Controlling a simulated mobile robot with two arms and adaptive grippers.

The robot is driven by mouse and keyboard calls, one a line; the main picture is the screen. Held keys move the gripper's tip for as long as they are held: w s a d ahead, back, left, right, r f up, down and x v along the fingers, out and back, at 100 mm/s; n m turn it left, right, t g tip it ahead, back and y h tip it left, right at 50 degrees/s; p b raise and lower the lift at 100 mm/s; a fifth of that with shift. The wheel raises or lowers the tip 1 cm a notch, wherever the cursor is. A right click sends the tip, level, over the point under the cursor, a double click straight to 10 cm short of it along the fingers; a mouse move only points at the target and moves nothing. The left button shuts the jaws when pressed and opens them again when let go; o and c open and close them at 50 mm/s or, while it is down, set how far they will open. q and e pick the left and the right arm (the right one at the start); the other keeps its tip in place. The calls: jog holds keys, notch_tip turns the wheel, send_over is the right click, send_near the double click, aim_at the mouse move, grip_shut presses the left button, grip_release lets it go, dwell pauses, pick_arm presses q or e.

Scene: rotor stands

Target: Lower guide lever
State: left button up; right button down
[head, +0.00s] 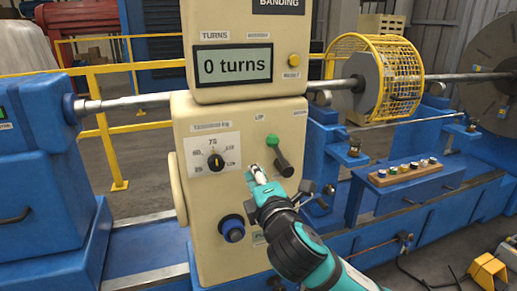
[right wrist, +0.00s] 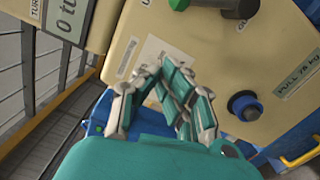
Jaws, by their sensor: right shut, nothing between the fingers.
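The guide lever (head: 279,157) is on the front of the cream control panel (head: 208,125). It has a green end at upper left and a dark arm slanting down to a round black end. Its green end (right wrist: 179,4) and dark end (right wrist: 240,8) show at the top edge of the right wrist view. My right gripper (head: 256,174) is shut and empty, just below and left of the lever, apart from it. Its fingers (right wrist: 165,78) are together in front of the panel in the right wrist view. My left gripper is not in view.
A display (head: 234,66) reads "0 turns". A dial (head: 215,161) and a blue-ringed knob (head: 232,228) are on the panel. A small dark fitting (head: 308,187) juts out right of my gripper. A yellow cage (head: 389,75) and a rack of small items (head: 404,171) stand farther right.

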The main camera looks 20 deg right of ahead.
aim_at(278, 154)
pick_arm(q)
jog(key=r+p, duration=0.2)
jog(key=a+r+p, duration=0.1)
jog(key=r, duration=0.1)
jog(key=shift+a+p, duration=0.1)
jog(key=shift+p, duration=0.3)
pick_arm(e)
jog(key=w+d, duration=0.4)
jog(key=w, duration=0.6)
jog(key=shift+r, duration=0.4)
jog(key=shift+w, duration=0.1)
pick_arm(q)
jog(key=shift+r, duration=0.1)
pick_arm(e)
jog(key=shift+d+r, duration=0.1)
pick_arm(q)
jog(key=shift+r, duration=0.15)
pick_arm(e)
jog(key=shift+d+r+m, duration=0.15)
jog(key=shift+r+m, duration=0.05)
jog(key=shift+m, duration=0.1)
